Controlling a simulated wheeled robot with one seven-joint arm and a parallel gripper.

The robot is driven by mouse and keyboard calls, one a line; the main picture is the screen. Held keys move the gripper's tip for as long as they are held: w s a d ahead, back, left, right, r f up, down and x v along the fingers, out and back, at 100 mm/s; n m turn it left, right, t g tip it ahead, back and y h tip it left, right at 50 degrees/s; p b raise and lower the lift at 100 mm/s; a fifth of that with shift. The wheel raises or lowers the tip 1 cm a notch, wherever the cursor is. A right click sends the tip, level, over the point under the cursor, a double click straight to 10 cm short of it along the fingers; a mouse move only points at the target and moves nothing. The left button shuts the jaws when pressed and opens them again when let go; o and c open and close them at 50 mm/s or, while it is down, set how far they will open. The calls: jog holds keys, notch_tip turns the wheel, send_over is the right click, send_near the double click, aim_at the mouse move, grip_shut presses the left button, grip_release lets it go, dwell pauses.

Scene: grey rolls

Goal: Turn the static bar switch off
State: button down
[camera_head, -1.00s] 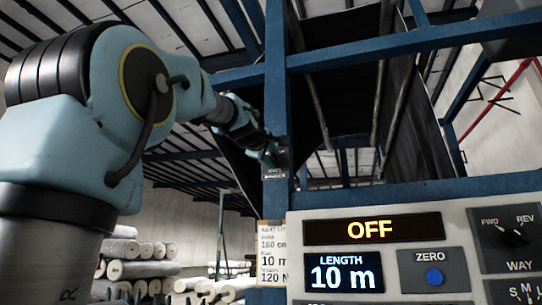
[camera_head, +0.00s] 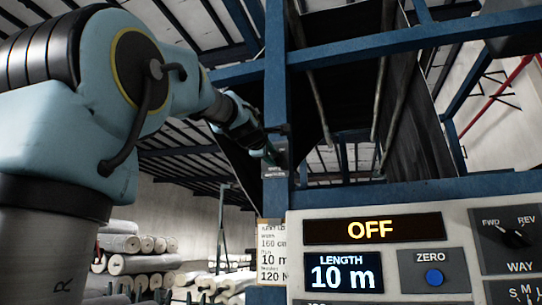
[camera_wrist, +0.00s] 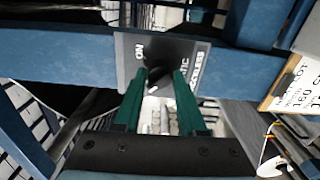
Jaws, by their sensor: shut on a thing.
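The static bar switch is on a grey plate (camera_head: 274,169) fixed to a blue upright post, left of the control panel. In the head view my gripper (camera_head: 268,149) is small and dark against the post.
The control panel (camera_head: 393,230) shows OFF, LENGTH 10 m, a blue ZERO button (camera_head: 434,277) and a FWD/REV knob (camera_head: 516,234). A paper card (camera_head: 270,252) hangs below the plate. Blue frame beams (camera_head: 420,36) surround the post. Grey rolls (camera_head: 140,264) lie stacked behind.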

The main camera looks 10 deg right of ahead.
jog(key=shift+c, duration=2.4)
grip_release()
jog(key=b+v, duration=0.4)
jog(key=v, duration=0.6)
jog(key=shift+s+a, duration=0.15)
jog(key=shift+s, duration=0.25)
